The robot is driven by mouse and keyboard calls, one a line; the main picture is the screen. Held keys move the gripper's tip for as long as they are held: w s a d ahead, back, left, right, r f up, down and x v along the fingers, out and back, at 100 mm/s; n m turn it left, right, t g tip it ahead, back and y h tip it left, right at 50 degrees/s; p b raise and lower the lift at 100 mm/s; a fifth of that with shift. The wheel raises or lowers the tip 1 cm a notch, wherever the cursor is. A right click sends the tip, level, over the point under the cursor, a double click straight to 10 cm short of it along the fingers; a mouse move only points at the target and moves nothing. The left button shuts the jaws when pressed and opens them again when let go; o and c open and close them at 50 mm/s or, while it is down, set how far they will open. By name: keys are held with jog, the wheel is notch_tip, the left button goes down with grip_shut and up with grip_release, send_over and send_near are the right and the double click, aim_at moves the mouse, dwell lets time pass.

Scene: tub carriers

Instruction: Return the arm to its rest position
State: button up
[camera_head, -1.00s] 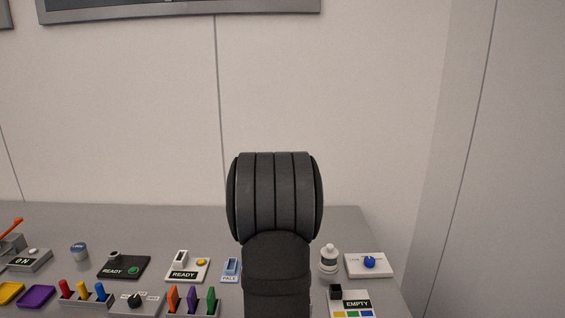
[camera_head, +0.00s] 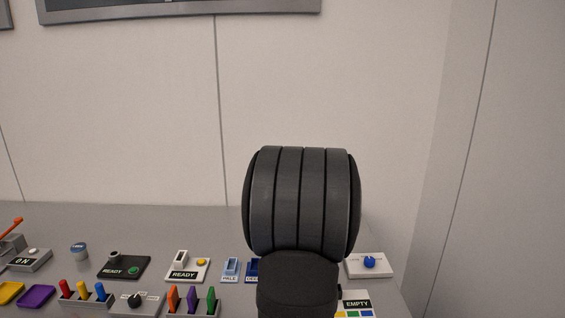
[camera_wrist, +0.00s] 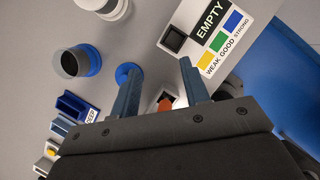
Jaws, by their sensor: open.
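My gripper (camera_wrist: 161,80) shows in the wrist view with its two fingers spread apart over the table. Nothing is clearly held between the fingers. A small orange piece (camera_wrist: 165,105) shows behind them, partly hidden by the gripper body. In the head view my dark arm rises in the middle foreground and the gripper is hidden. The pale blue carrier (camera_head: 231,268) and the dark blue carrier (camera_head: 252,268) stand left of my arm. The dark blue carrier, labelled DEEP, also shows in the wrist view (camera_wrist: 75,107).
An EMPTY panel (camera_head: 357,304) and a white panel with a blue dial (camera_head: 369,264) lie right of my arm. READY panels (camera_head: 185,267), coloured pegs (camera_head: 82,292) and trays (camera_head: 37,296) occupy the left. Wall (camera_head: 130,110) stands behind the table.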

jog(key=w+r+m+g, duration=0.1)
jog(key=w+r+m, duration=0.3)
jog(key=w+r, duration=0.45)
jog(key=w+a+f, duration=0.6)
jog(key=a+f, duration=0.1)
jog(key=a, duration=0.1)
jog(key=shift+w+a+f+m+g+h, duration=0.2)
jog(key=shift+a+f+m+g+h, duration=0.1)
jog(key=shift+a+h, duration=0.1)
jog(key=shift+o, duration=0.5)
jog(key=shift+d, duration=0.1)
